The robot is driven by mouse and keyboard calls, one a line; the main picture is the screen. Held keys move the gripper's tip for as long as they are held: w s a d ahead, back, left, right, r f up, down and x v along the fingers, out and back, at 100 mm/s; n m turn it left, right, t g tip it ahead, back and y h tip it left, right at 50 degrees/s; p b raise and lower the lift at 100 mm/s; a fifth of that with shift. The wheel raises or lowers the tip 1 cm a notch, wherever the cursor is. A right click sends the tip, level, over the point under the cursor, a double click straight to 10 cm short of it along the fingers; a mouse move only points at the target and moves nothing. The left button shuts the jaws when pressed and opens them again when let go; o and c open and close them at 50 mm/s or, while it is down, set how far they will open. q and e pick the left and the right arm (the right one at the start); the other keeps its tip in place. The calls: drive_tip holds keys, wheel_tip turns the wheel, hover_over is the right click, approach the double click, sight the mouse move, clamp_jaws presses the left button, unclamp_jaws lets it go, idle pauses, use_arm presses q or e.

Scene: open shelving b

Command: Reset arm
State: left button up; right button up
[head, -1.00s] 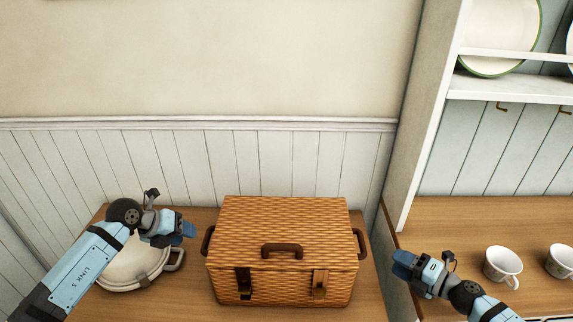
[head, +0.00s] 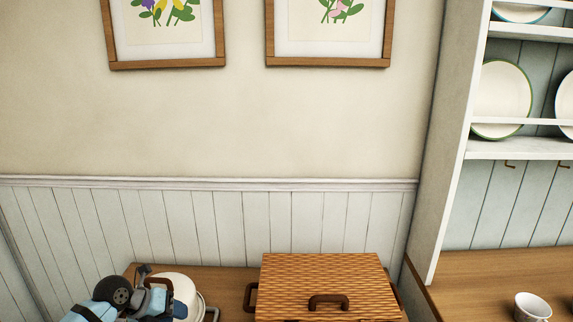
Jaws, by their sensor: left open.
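My right gripper is outside the view. The task line names no object.
The closed wicker basket (head: 322,277) with brown handles stands on the wooden counter (head: 228,280). At right, a shelf unit (head: 449,140) holds plates (head: 502,98), and a white cup (head: 532,307) stands on its wooden surface. Two framed pictures (head: 166,65) hang on the wall.

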use_arm(q)
drive_tip(key=s+d+r+n+t+h+p, duration=0.25)
drive_tip(key=s+d+n+t+h, duration=0.45)
drive_tip(key=s+d, duration=0.45)
drive_tip(key=s+a+f+n+y+p, duration=0.1)
drive_tip(key=s+f+n+y, duration=0.4)
drive_tip(key=s+n, duration=0.4)
drive_tip(key=s+a+f+n+y+p, duration=0.2)
drive_tip(key=s+f+n+y, duration=0.3)
drive_tip(key=n, duration=1)
drive_tip(key=s+f, duration=0.3)
drive_tip(key=s, duration=0.2)
drive_tip(key=shift+s+a+n+g, duration=0.15)
drive_tip(key=shift+a+n+g, duration=0.15)
drive_tip(key=shift+n+g, duration=0.1)
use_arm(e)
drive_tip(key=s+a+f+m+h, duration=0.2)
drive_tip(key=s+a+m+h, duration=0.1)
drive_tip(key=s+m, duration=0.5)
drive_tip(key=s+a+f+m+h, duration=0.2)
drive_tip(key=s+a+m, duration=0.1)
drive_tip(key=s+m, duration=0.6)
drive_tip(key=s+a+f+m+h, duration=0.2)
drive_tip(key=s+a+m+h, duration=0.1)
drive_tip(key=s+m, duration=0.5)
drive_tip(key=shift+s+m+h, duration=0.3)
